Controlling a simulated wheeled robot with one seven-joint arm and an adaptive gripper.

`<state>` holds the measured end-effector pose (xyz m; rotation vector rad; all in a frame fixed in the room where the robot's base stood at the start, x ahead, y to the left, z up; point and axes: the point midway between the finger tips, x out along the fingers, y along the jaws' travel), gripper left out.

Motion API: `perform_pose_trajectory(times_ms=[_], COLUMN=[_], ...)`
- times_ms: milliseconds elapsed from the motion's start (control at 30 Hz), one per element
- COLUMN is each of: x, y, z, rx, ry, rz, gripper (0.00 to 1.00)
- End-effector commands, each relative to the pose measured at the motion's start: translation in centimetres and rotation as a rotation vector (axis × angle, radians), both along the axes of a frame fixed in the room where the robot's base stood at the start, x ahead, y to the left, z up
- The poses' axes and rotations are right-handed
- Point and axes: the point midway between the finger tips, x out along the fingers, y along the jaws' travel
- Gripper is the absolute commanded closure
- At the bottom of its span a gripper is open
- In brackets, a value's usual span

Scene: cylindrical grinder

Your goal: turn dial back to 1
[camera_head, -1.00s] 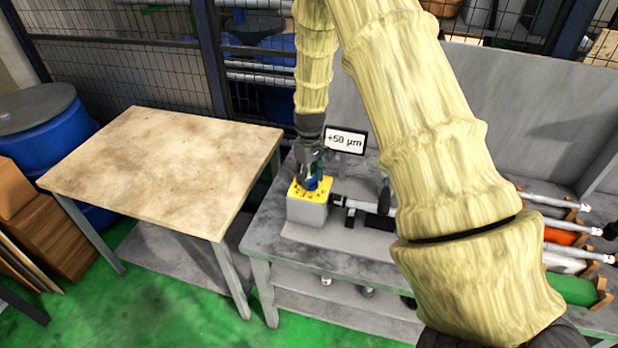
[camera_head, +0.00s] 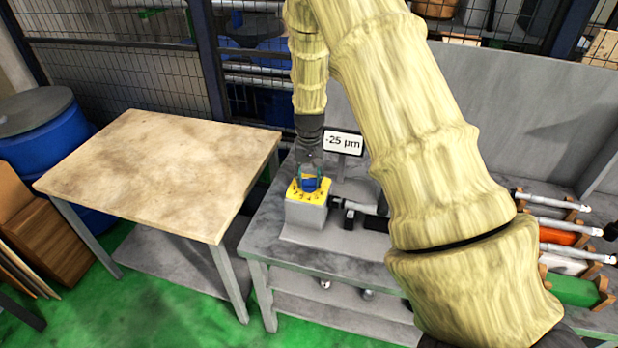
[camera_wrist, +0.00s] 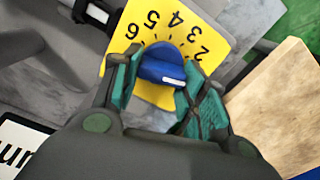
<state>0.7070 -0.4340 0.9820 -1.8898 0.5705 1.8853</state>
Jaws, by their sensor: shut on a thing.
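A blue dial (camera_wrist: 162,62) with a white mark sits on a yellow numbered plate (camera_wrist: 175,30). The figures 2 to 6 show in the wrist view; the part of the plate nearer my gripper is hidden, and I see no 1. My gripper (camera_wrist: 160,70) is shut on the dial, with one teal finger pad on each side. I cannot tell which figure the white mark points to. In the head view the blue dial (camera_head: 310,184) is on top of a grey box (camera_head: 305,214), with my gripper above it. A display (camera_head: 343,142) behind reads -25 µm.
A dark gauge-like part (camera_head: 362,210) stands right of the box. Long tools lie in a rack with orange and green parts (camera_head: 575,290) at the right. A bare wooden-topped table (camera_head: 150,170) stands at the left. A grey panel and mesh fence are behind.

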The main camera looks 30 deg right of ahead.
Motion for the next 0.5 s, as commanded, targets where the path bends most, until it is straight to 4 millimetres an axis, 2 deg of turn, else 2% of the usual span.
perform_pose_trajectory(times_ms=[500], x=[-0.40], y=[0.07], z=[-0.41], rx=[0.003], ry=[0.009], rz=[-0.033], gripper=[0.81])
